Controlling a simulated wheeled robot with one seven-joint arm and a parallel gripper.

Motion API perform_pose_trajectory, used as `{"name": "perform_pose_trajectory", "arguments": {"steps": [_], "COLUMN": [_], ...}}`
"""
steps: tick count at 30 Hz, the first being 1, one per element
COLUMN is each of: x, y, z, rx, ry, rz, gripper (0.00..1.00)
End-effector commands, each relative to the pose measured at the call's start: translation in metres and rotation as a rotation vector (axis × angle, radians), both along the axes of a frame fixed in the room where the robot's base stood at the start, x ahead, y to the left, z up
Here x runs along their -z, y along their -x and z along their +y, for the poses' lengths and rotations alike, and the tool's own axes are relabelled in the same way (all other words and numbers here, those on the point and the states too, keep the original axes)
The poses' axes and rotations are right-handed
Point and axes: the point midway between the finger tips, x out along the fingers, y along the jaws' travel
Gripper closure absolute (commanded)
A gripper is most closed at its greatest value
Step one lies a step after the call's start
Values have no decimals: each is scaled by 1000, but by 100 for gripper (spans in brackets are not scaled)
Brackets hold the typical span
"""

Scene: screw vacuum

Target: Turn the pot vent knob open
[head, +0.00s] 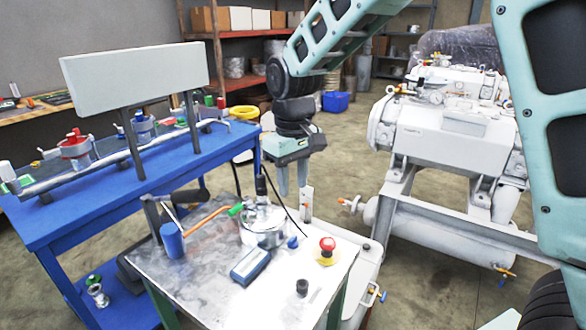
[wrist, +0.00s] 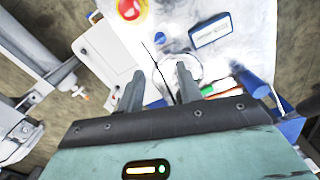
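A silver metal pot (head: 263,232) stands on the small worktable, with a dark fitting on its lid. A green piece (head: 235,210) sits at its left side by an orange hose (head: 207,222). A small blue knob (head: 292,242) is at the pot's right; I cannot tell which part is the vent knob. My gripper (head: 293,192) points down, open and empty, above and behind the pot in the head view. In the wrist view my gripper (wrist: 160,78) has its fingers apart; the right finger overlaps the pot (wrist: 166,72) and partly hides it.
The worktable (head: 200,290) also holds a red button (head: 327,244), a blue gauge box (head: 250,266), a blue cylinder (head: 172,240) and a black knob (head: 302,287). A blue bench (head: 60,215) stands left; a large white pump machine (head: 440,135) stands right. Thin dark cables rise near the pot.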

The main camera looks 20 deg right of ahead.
Motion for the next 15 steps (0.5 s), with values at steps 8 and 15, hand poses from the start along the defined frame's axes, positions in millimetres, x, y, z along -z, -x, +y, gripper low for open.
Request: {"name": "perform_pose_trajectory", "arguments": {"steps": [8,15], "x": [-22,-22], "y": [0,0], "z": [0,0], "rx": [0,-1], "ry": [1,0], "rz": [0,0], "gripper": [65,65]}}
